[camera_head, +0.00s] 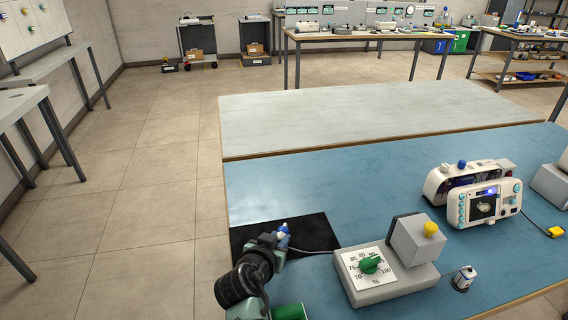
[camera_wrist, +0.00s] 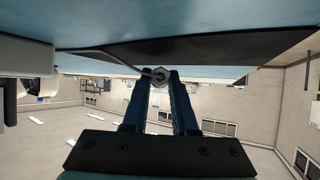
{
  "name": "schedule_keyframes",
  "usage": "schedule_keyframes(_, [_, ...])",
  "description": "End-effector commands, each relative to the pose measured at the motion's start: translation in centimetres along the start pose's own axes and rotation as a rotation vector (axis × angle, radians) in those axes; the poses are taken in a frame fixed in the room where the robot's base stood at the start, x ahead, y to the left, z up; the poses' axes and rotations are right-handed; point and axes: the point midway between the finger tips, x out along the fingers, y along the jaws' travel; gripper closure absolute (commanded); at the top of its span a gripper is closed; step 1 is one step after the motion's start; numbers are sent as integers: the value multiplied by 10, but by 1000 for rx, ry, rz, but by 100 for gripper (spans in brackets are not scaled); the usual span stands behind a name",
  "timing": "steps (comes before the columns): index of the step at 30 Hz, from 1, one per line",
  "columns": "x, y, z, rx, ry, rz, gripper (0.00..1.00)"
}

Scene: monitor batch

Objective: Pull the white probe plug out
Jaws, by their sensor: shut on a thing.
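My gripper (camera_head: 283,238) is at the lower left of the blue table, over the black mat. It is shut on a small white plug, the white probe plug as far as I can tell, which shows end-on between the fingertips in the wrist view (camera_wrist: 161,74). A thin grey cable (camera_head: 312,252) runs from the gripper area to the grey dial box (camera_head: 397,284). In the wrist view the cable leaves the plug to the left. The plug appears clear of any socket. In the head view the fingers partly hide it.
The dial box has a green knob (camera_head: 370,264) and a raised block with a yellow knob (camera_head: 431,229). White monitors (camera_head: 485,205) and a yellow plug (camera_head: 556,232) are farther right. The table's middle is clear.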

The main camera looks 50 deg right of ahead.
Motion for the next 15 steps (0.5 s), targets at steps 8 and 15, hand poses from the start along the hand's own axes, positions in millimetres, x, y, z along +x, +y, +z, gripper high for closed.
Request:
schedule_keyframes(8, [5, 0, 9, 0, 1, 0, 100])
schedule_keyframes(15, [7, 0, 12, 0, 1, -1, 100])
